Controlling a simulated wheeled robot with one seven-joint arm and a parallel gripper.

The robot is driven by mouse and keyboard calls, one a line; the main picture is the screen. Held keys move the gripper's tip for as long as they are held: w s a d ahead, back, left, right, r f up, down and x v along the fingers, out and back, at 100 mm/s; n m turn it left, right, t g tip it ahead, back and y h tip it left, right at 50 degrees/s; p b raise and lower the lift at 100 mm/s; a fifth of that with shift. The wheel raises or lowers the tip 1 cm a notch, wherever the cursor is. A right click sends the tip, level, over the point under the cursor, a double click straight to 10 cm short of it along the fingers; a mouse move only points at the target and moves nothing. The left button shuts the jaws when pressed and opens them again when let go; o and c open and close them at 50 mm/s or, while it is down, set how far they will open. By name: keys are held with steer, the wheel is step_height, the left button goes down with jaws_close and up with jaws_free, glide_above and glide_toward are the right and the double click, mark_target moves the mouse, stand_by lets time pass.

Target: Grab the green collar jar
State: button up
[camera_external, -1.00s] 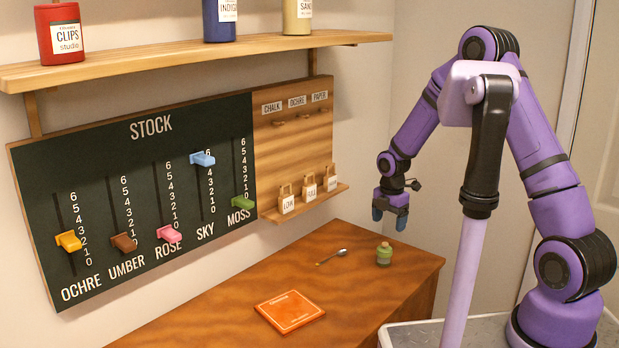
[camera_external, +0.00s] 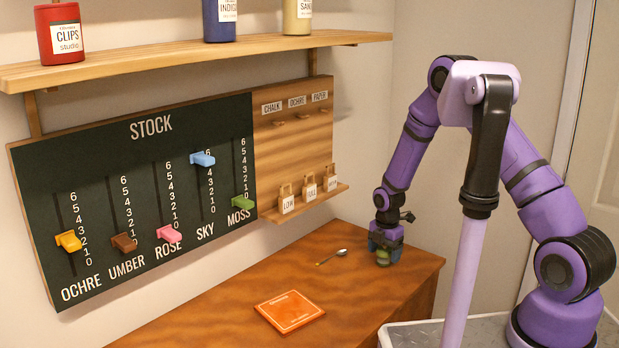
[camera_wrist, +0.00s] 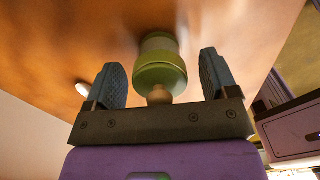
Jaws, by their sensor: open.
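The green collar jar (camera_external: 383,257) stands upright on the wooden table near its far right end. In the wrist view the jar (camera_wrist: 160,67) shows a pale green body, a brighter green collar and a small tan knob. My gripper (camera_external: 385,248) is down at the jar from above and hides its upper part in the external view. In the wrist view my gripper (camera_wrist: 163,80) is open, with one blue ribbed finger on each side of the jar. Gaps show between the jar and both fingers.
A spoon (camera_external: 332,257) lies on the table (camera_external: 220,305) just left of the jar. An orange booklet (camera_external: 289,311) lies nearer the front.

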steer(key=shift+f, duration=0.25)
steer(key=c, duration=1.1)
steer(key=shift+r, duration=0.2)
